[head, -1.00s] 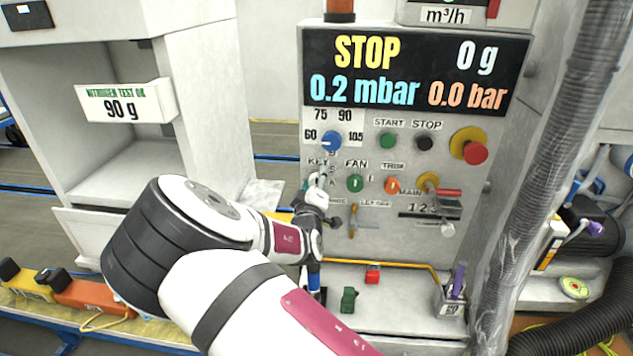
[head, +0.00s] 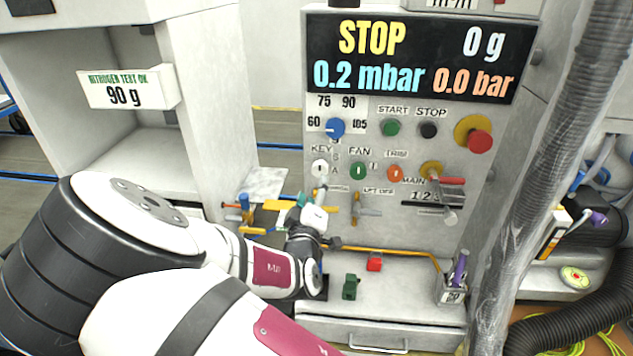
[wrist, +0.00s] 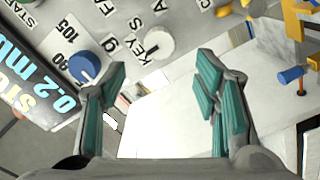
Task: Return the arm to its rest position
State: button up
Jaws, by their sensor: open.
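My arm reaches in from the lower left in the head view, bent at the elbow. My gripper (head: 305,205) is left of the control panel (head: 465,210), below the key switch (head: 320,168). In the wrist view my gripper (wrist: 160,100) shows two teal-padded fingers spread apart with nothing between them. The white key switch knob (wrist: 159,40) and the blue dial (wrist: 84,67) lie beyond the fingertips, apart from them. In the head view the blue dial (head: 334,128) points to the upper left. The far finger is partly hidden in the head view.
The display (head: 420,58) reads STOP, 0 g, 0.2 mbar, 0.0 bar. Valve handles (head: 362,210) and a red-handled lever (head: 447,182) stick out from the panel. A green block (head: 350,287) and a red block (head: 374,264) sit on the ledge. A ribbed hose (head: 560,150) hangs at right.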

jog(key=shift+s, duration=0.75)
jog(key=d+m+g+h, duration=0.1)
jog(key=d+m+g, duration=0.4)
jog(key=d+m, duration=0.15)
jog(key=s+d+r+m+g+y, duration=0.25)
jog(key=s+d+r, duration=0.25)
jog(key=s+r, duration=0.3)
jog(key=s+d+r+m+g+y, duration=0.1)
jog(key=s+d+r+g+y, duration=0.1)
jog(key=s+d+r+g, duration=0.35)
jog(key=s+d+r+h, duration=0.1)
jog(key=s+d+r, duration=0.1)
jog(key=s, duration=0.3)
jog(key=s+d+r+h, duration=0.1)
jog(key=s+d+r, duration=0.1)
jog(key=s, duration=0.4)
jog(key=s+d+r+m+h, duration=0.1)
jog(key=s+d+r, duration=0.1)
jog(key=s+d, duration=0.2)
jog(key=shift+s+r+t, duration=0.3)
jog(key=shift+s, duration=0.95)
